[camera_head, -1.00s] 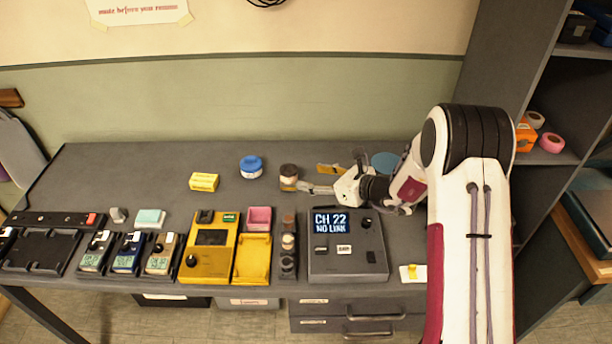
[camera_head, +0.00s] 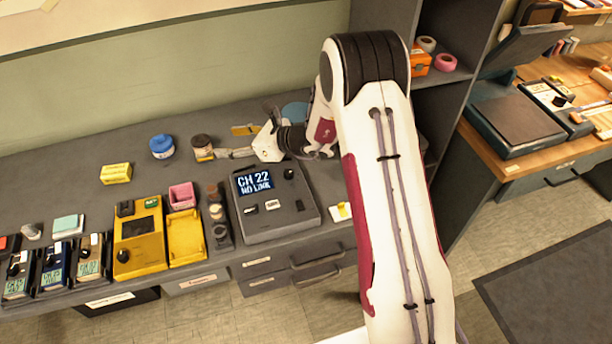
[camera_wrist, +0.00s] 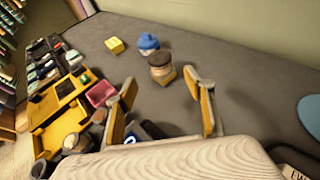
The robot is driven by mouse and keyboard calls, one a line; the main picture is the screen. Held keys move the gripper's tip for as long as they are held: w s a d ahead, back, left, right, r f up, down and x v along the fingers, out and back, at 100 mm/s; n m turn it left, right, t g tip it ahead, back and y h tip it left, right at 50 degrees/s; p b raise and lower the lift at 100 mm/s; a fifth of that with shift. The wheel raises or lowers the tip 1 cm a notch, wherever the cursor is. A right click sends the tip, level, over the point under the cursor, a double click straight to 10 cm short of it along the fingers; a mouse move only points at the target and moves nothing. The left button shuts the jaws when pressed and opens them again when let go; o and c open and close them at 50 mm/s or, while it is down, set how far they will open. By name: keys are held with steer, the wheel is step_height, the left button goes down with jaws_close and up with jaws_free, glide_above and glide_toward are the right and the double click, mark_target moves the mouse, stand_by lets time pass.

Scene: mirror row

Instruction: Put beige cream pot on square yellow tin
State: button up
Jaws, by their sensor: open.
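A small jar with a dark brown lid and a beige-to-amber body (camera_head: 202,147) stands upright on the grey bench. It also shows in the wrist view (camera_wrist: 161,66). A smaller beige pot (camera_head: 216,211) sits in a dark row of small round pots; I cannot tell which of the two is the beige cream pot. A yellow block-shaped tin or box with a label (camera_head: 116,173) lies at the left, also in the wrist view (camera_wrist: 115,45). My gripper (camera_head: 226,153) is open and empty, low over the bench, its fingers pointing at the dark-lidded jar, apart from it.
A blue-lidded jar (camera_head: 162,147) stands beside the dark-lidded jar. A grey console (camera_head: 273,205) with a lit screen, a pink square container (camera_head: 182,195) and a yellow open tray (camera_head: 187,237) are in front. Bare bench lies around the yellow block.

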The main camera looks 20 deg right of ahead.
steer(key=s+a+r+n+g+h, duration=0.1)
steer(key=s+r+n+g, duration=0.2)
steer(key=s+r+n, duration=0.55)
steer(key=s+a+r+n+g, duration=0.2)
steer(key=s+r+n, duration=0.55)
steer(key=s, duration=0.65)
steer(key=s+d+r+n+t+h, duration=0.1)
steer(key=s+d+n+h, duration=0.3)
steer(key=s+d, duration=0.4)
steer(key=s+d+r+n+t+h, duration=0.1)
steer(key=s+d+r+n+h, duration=0.3)
steer(key=s+d, duration=0.4)
steer(key=s+n+h, duration=0.1)
steer(key=s+n, duration=0.1)
steer(key=s, duration=0.3)
steer(key=shift+d, duration=0.2)
